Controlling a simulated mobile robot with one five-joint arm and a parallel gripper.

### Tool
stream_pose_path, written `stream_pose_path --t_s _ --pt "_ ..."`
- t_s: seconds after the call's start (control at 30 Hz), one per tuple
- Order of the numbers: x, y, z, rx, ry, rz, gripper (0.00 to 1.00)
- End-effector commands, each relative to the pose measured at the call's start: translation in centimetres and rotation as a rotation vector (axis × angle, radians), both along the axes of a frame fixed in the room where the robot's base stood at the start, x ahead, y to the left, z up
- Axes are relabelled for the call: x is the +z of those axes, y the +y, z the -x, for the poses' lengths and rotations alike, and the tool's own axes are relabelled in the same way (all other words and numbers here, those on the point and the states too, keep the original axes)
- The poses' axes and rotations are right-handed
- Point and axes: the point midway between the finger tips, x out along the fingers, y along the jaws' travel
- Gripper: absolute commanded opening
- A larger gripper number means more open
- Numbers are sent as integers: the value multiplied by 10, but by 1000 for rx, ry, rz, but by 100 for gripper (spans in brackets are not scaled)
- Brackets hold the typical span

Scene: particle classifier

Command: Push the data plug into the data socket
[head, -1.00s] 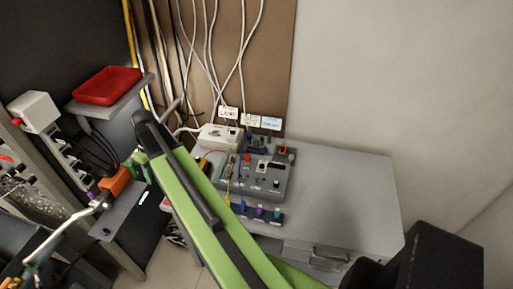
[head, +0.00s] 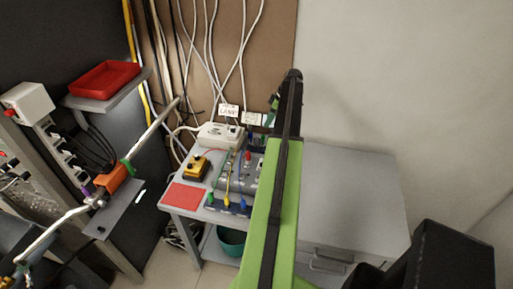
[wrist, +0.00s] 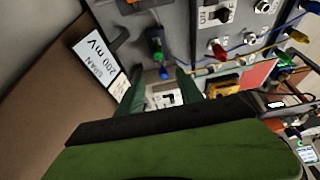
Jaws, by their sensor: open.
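My gripper (wrist: 160,88) shows in the wrist view as two green fingers, apart, with no object held between them. A small blue and green plug-like piece (wrist: 157,52) stands on the grey surface just past the fingertips, apart from them as far as I can tell. I cannot tell whether it is the data plug, and I cannot pick out the data socket. An orange piece (wrist: 130,3) is cut off at the top edge. In the head view my gripper (head: 272,108) is over the back of the bench, and my arm hides the right part of the panel.
A white socket box (head: 222,135) stands at the bench's back left, near a yellow box (head: 196,168) and a red mat (head: 185,196). A white label card (wrist: 92,58) is close to the left finger.

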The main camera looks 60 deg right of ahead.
Motion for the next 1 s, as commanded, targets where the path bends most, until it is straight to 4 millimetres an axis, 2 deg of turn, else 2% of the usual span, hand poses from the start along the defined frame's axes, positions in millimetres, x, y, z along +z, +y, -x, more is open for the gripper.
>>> stream_pose_path --t_s 0.03,0.33,0.43,0.67,0.9,1.0 --pt "-21 1 -4 1 0 0 44" --pt "-84 9 -28 0 1 0 44" --pt "-95 11 -34 0 1 0 44" --pt "-97 12 -37 -1 1 0 44" --pt "-135 16 -47 -1 1 0 44" --pt "-145 17 -52 -1 1 0 44"
